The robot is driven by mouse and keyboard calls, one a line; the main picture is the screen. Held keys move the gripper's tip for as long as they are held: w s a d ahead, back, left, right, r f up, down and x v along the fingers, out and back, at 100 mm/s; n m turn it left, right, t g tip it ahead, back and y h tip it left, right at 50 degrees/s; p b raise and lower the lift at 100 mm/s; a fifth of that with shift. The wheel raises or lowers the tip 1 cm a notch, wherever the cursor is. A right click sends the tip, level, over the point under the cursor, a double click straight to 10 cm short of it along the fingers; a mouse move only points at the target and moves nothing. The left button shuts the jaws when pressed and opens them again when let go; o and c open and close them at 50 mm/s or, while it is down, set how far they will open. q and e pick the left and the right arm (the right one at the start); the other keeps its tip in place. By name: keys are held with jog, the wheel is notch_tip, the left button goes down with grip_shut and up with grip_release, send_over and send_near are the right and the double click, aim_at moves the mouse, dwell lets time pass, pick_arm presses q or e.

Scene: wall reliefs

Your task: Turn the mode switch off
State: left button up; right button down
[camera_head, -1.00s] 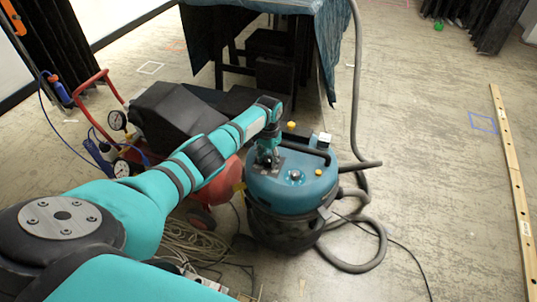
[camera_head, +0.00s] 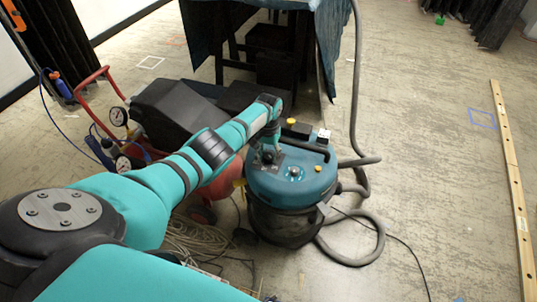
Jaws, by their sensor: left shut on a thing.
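A teal drum vacuum (camera_head: 291,185) with a black lower body stands on the floor at centre. Its lid carries a silver round knob (camera_head: 295,173), yellow caps (camera_head: 318,168), a black handle (camera_head: 304,143) and a small white-topped box (camera_head: 324,134). My left gripper (camera_head: 268,156) points down at a dark plate on the left part of the lid. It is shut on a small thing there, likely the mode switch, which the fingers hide. My right gripper is not in view.
A grey hose (camera_head: 352,258) loops on the floor right of the vacuum. A red-framed compressor (camera_head: 180,110) with gauges stands left, beside coiled cable (camera_head: 200,238). A draped table (camera_head: 290,30) is behind. A wooden beam (camera_head: 512,180) lies right; floor between is mostly clear.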

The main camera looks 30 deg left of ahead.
aim_at(269, 155)
pick_arm(q)
jog(key=o, duration=1.1)
jog(key=shift+o, duration=0.2)
jog(key=shift+r, duration=0.1)
notch_tip(269, 155, up, 12)
